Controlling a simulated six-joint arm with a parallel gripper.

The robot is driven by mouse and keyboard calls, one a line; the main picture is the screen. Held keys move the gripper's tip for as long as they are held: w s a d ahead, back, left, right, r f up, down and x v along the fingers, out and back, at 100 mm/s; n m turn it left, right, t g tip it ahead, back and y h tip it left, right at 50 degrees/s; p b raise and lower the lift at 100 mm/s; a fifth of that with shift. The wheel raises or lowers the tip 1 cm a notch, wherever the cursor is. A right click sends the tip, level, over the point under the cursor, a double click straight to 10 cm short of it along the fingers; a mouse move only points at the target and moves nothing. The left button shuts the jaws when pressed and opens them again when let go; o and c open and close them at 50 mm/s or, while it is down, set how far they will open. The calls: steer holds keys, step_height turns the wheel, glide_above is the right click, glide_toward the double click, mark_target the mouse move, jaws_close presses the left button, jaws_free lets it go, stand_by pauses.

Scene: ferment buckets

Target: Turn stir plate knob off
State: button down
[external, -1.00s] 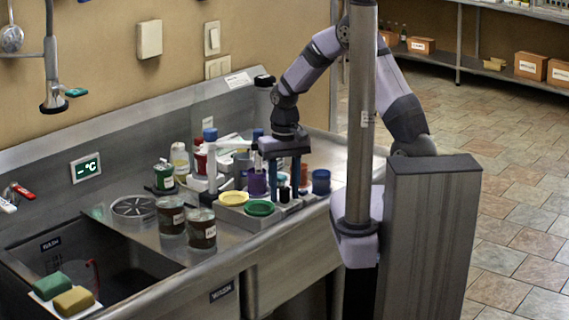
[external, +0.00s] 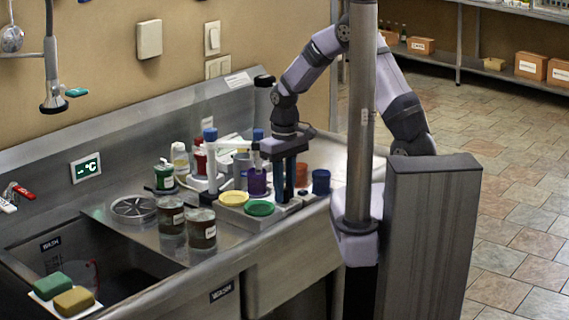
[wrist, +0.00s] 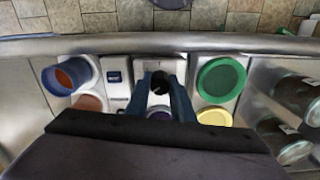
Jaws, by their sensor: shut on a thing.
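The stir plate (wrist: 158,57) is a pale block near the counter's front edge, with a purple jar (external: 257,181) at its back. Its black knob (wrist: 159,82) shows between my fingers in the wrist view. My gripper (external: 284,196) points straight down with its blue fingers around the knob; in the wrist view (wrist: 161,85) the fingers flank it on both sides. The gripper is shut on the knob. In the external view the fingers hide the knob, so its turn angle cannot be read.
Green (wrist: 221,78) and yellow (wrist: 214,117) lidded containers sit close on one side. A blue cup (external: 321,181) and an orange cup (external: 300,174) stand on the other. Jars (external: 201,229), bottles and the sink (external: 130,290) lie left. Counter at the back right is clear.

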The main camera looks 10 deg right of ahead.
steer(key=n, duration=0.5)
steer(key=shift+n, duration=0.3)
steer(key=n, duration=0.5)
steer(key=shift+p, duration=0.35)
steer(key=c, duration=1.5)
jaws_free()
steer(key=shift+c, duration=0.2)
steer(key=shift+r, duration=0.1)
steer(key=shift+r+b, duration=1.05)
steer(key=shift+r, duration=2.55)
